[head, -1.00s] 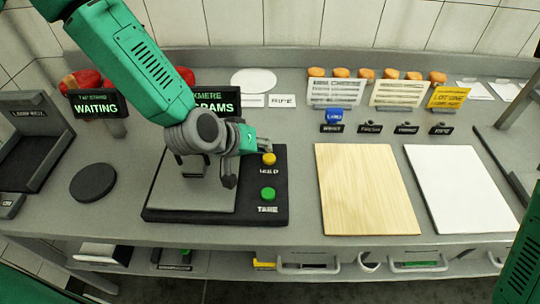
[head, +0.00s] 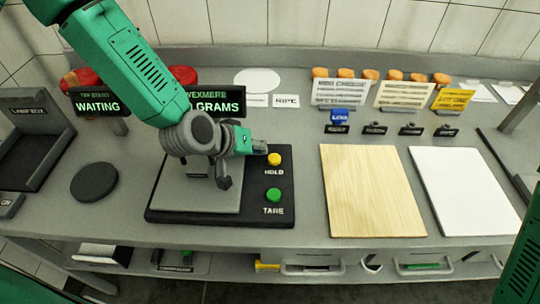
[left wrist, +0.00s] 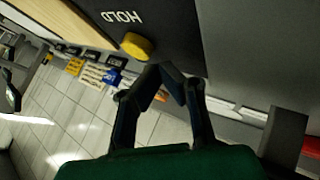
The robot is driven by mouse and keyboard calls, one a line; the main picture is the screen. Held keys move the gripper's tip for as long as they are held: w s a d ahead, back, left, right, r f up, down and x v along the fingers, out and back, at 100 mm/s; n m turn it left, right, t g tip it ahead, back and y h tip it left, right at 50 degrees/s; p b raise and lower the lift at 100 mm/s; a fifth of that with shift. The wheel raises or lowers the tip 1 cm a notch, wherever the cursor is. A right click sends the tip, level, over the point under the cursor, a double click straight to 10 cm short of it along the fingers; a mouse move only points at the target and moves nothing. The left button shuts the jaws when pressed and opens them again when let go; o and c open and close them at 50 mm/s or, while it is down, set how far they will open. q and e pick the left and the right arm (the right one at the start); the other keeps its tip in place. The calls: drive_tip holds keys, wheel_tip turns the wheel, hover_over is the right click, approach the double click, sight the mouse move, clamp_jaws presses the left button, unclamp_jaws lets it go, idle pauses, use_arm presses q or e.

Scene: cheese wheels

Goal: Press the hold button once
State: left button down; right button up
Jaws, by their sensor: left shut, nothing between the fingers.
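The yellow hold button (head: 274,159) sits at the upper right of the dark scale base (head: 262,215), above its HOLD label. The green tare button (head: 273,195) is below it. My left gripper (head: 262,147) is shut and empty, with its fingertips just up and left of the hold button. In the left wrist view the yellow button (left wrist: 137,46) is beside the closed fingertips (left wrist: 166,72), with a small gap seeming to show. Whether they touch is hard to tell. My right gripper is not in view.
The scale display (head: 215,103) shows GRAMS, partly hidden by my left arm. A second display (head: 97,104) reads WAITING. A wooden board (head: 372,190) and a white board (head: 465,190) lie to the right. A black disc (head: 94,183) lies left of the scale.

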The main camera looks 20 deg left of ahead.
sight(270, 157)
use_arm(q)
drive_tip(key=shift+d+f, duration=0.1)
drive_tip(key=shift+d, duration=1.05)
drive_tip(key=shift+a, duration=0.4)
drive_tip(key=shift+a+r, duration=0.15)
drive_tip(key=shift+r, duration=0.1)
drive_tip(key=shift+d+r+p, duration=0.45)
drive_tip(key=shift+d, duration=0.15)
drive_tip(key=shift+d+r, duration=0.25)
drive_tip(key=shift+d, duration=0.45)
drive_tip(key=shift+a, duration=0.3)
drive_tip(key=shift+a+r+p, duration=0.3)
drive_tip(key=shift+r+p, duration=0.15)
drive_tip(key=shift+p, duration=0.2)
drive_tip(key=r+p, duration=0.3)
drive_tip(key=shift+d+r, duration=0.3)
drive_tip(key=shift+d, duration=0.05)
drive_tip(key=shift+d+r, duration=0.15)
drive_tip(key=shift+r, duration=0.1)
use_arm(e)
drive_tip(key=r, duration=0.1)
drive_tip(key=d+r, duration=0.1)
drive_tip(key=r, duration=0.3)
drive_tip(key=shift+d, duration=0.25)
